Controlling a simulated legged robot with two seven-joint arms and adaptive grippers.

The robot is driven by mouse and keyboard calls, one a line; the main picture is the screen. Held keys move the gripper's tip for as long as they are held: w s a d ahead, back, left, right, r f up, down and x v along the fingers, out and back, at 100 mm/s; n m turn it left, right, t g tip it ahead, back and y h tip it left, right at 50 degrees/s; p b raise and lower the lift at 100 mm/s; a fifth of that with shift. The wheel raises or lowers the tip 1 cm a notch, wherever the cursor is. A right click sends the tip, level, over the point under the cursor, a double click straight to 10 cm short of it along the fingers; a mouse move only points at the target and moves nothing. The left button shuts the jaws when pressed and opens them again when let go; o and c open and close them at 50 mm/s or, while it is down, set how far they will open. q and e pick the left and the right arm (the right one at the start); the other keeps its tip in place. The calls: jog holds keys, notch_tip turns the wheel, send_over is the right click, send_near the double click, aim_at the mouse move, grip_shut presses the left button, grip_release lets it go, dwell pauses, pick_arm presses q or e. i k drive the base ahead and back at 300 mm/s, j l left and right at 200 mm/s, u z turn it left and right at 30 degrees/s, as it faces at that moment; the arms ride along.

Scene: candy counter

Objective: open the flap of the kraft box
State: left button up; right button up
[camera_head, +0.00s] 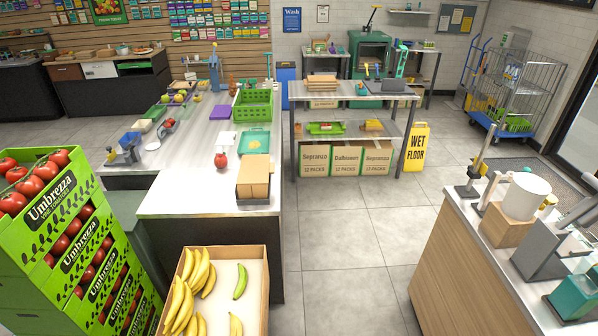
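The kraft box (254,180) is a small brown box at the front right corner of the long light-topped counter (185,195). Its upper face looks flat and closed, with a darker strip along its lower front edge. The view is too small to tell how its flap is set. Neither of my grippers shows in this view.
A red apple (220,160) and a green crate (253,105) stand behind the box. An open carton of bananas (258,262) is in front of the counter. Stacked green tomato crates (75,255) stand at left.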

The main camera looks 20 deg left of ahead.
aim_at(253, 169)
jog(key=i+l+u, duration=0.25)
jog(key=u, duration=0.15)
jog(key=i+l+u, duration=0.2)
jog(key=u, duration=0.2)
jog(key=i+l+u, duration=0.15)
jog(key=l+u, duration=0.25)
